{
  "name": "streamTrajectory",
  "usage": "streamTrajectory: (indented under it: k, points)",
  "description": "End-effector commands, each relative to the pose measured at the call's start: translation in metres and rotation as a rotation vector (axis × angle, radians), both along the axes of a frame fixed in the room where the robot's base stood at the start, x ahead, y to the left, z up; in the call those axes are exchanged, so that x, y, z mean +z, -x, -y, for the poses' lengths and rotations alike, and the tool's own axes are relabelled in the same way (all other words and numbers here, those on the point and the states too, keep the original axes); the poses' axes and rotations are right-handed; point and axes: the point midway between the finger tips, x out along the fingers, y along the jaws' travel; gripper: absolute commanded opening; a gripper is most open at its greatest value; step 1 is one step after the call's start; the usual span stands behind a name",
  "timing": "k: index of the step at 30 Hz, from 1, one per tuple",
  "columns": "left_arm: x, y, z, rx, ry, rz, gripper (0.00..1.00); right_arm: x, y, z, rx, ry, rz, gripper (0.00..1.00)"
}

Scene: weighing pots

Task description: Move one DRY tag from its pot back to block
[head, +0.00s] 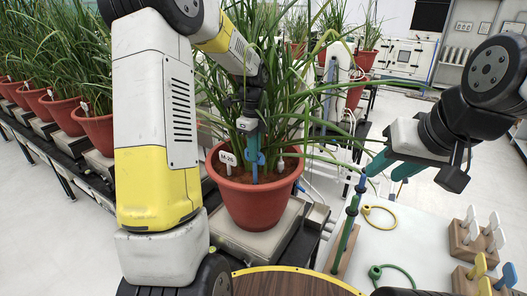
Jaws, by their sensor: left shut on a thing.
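A terracotta pot (254,205) of tall grass stands on a scale in the middle. My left gripper (255,165) reaches down into it from above and is shut on a blue tag (261,158) at the soil. The tag's lettering is not readable, and leaves and fingers cover part of it. A white label (227,158) stands in the soil to its left. A wooden block (463,282) at the lower right holds yellow and blue tags. My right gripper (391,168) is at the right above the white table, its teal fingers apart and empty.
A green post (347,225) stands on a wooden base just left of my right gripper. Yellow and green loops (380,216) lie on the white table (425,235). Another block (462,246) holds white tags. Potted grass (62,112) lines the left bench.

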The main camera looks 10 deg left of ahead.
Motion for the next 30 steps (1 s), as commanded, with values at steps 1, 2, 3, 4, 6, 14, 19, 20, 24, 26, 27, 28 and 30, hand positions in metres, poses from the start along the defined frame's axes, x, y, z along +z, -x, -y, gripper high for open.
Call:
streamTrajectory:
  k: [1,2,3,4,6,14,19,20,24,26,27,28,30]
  points:
    - [0.004,0.000,0.000,0.000,0.000,0.001,0.00,0.000,0.000,0.000,0.000,0.000,0.000,0.36]
    - [0.006,0.000,0.000,0.000,0.000,0.001,0.00,0.000,0.000,0.000,0.000,0.000,0.000,0.36]
    - [0.009,0.000,0.000,0.000,0.000,0.001,0.00,0.000,0.000,0.000,0.000,0.000,0.000,0.36]
    - [0.011,0.000,0.000,0.000,0.000,0.001,0.00,0.000,0.000,0.000,0.000,0.000,0.000,0.36]
    - [0.016,0.000,0.000,0.000,0.000,0.000,0.00,0.000,0.000,0.000,0.000,0.000,0.000,0.36]
    - [0.034,0.000,0.000,0.001,0.000,0.001,0.00,0.000,0.000,0.000,0.000,0.000,0.000,0.36]
    - [0.041,0.000,0.000,0.000,0.001,-0.001,0.00,0.000,0.000,0.000,0.000,0.000,0.000,0.36]
    - [0.041,0.000,0.000,0.000,0.001,-0.001,0.00,0.000,0.000,0.000,0.000,0.000,0.000,0.36]
    - [0.042,0.001,0.000,0.000,0.001,-0.001,0.00,0.000,0.000,0.000,0.000,0.000,0.000,0.36]
    - [0.042,0.000,0.000,0.000,0.001,-0.001,0.00,0.000,0.000,0.000,0.000,0.000,0.000,0.36]
    - [0.042,0.001,0.000,0.000,0.001,-0.001,0.00,0.000,0.000,0.000,0.000,0.000,0.000,0.36]
    - [0.042,0.000,0.000,0.000,0.001,-0.001,0.00,0.000,0.000,0.000,0.000,0.000,0.000,0.36]
    - [0.044,0.000,0.000,0.000,0.000,0.000,0.00,0.000,0.000,0.000,0.000,0.000,0.000,0.36]
